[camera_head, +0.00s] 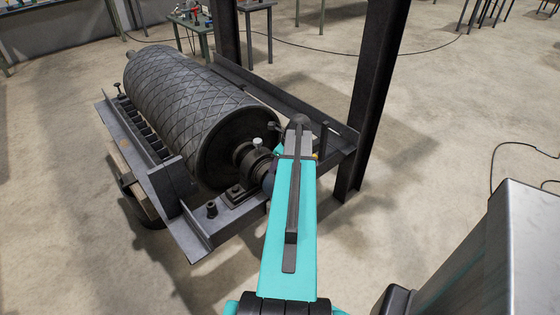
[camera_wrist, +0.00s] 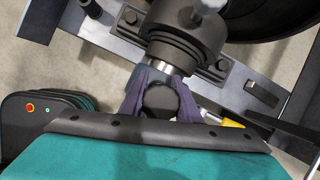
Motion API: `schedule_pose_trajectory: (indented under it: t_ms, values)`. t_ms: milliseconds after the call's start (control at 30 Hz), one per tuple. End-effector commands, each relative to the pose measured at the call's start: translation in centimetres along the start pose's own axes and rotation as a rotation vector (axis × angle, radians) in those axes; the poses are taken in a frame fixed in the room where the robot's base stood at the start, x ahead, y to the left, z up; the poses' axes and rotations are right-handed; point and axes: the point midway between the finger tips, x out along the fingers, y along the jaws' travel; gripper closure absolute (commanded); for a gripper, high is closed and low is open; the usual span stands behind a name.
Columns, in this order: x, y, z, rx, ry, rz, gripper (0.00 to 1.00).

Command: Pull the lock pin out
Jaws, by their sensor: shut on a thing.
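My gripper (camera_wrist: 160,96) is at the near end of the pulley's shaft, beside the bearing housing. In the wrist view its two purple-grey fingers are shut on a dark round-headed part (camera_wrist: 160,100), which I take to be the lock pin. Its body behind the head is hidden. A shiny metal collar (camera_wrist: 174,67) shows just beyond it, in line with the dark bearing housing (camera_wrist: 185,38). In the head view my teal arm hides the fingers and the held part. The ribbed black pulley (camera_head: 188,100) lies in its frame to the left.
A pale-headed peg (camera_head: 257,142) stands up from the bearing housing. A dark peg (camera_head: 211,208) stands on the frame's front beam (camera_head: 240,212). A steel post (camera_head: 372,95) rises close behind my arm. A small yellow part (camera_wrist: 232,124) lies right of the fingers. The floor in front is clear.

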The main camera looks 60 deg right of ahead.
Motion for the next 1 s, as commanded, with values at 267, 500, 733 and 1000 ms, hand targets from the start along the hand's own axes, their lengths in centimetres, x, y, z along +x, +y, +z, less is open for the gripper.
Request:
schedule_pose_trajectory:
  t_ms: [267, 500, 733, 1000]
  values:
    - [-0.09, 0.00, 0.02, 0.000, 0.000, 0.000, 1.00]
    - [-0.31, 0.00, 0.12, 0.000, 0.000, 0.000, 1.00]
    - [-0.51, 0.00, 0.20, 0.000, 0.000, 0.000, 1.00]
    - [-0.73, 0.00, 0.30, 0.000, 0.000, 0.000, 1.00]
